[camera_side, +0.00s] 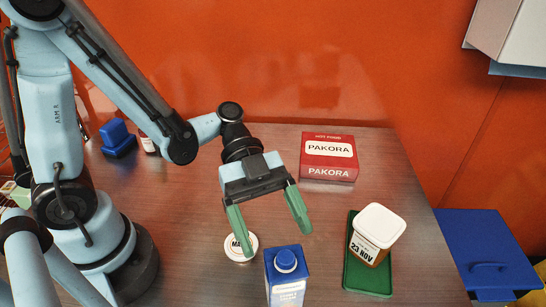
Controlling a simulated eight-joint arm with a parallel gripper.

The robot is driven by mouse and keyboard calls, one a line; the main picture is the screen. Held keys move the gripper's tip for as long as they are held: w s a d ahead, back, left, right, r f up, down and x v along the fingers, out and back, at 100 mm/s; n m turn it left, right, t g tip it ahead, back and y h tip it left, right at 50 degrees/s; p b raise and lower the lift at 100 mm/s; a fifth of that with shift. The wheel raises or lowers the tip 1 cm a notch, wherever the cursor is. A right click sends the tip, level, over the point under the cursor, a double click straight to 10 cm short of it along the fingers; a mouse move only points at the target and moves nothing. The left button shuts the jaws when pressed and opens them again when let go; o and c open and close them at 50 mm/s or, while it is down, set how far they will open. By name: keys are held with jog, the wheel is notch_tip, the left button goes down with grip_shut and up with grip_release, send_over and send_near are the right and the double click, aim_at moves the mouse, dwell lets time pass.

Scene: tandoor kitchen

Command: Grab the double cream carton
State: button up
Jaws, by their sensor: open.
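A blue carton with a blue screw cap (286,275) stands upright at the front of the table, cut off by the bottom edge of the picture. Its lower front is pale, and the print is too small to read, so I cannot confirm that it is the double cream. My gripper (276,240) is open, with its two green fingers apart and pointing down. Nothing is between the fingers. In the picture the fingertips are just above and behind the carton's top; I cannot tell the exact gap, and see no contact.
A round white-topped item (238,252) is partly behind my left finger. A red PAKORA box (329,158) stands behind. To the right, a white-lidded tub (378,226) marked 23 NOV sits on a green tray (367,283). A blue bin (490,247) lies beyond the table's right edge.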

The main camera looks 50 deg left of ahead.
aim_at(281, 251)
jog(key=shift+x, duration=2.65)
jog(key=shift+s, duration=0.1)
jog(key=shift+a, duration=0.1)
jog(key=c, duration=1.4)
jog(key=shift+c, duration=0.6)
jog(key=shift+r, duration=0.1)
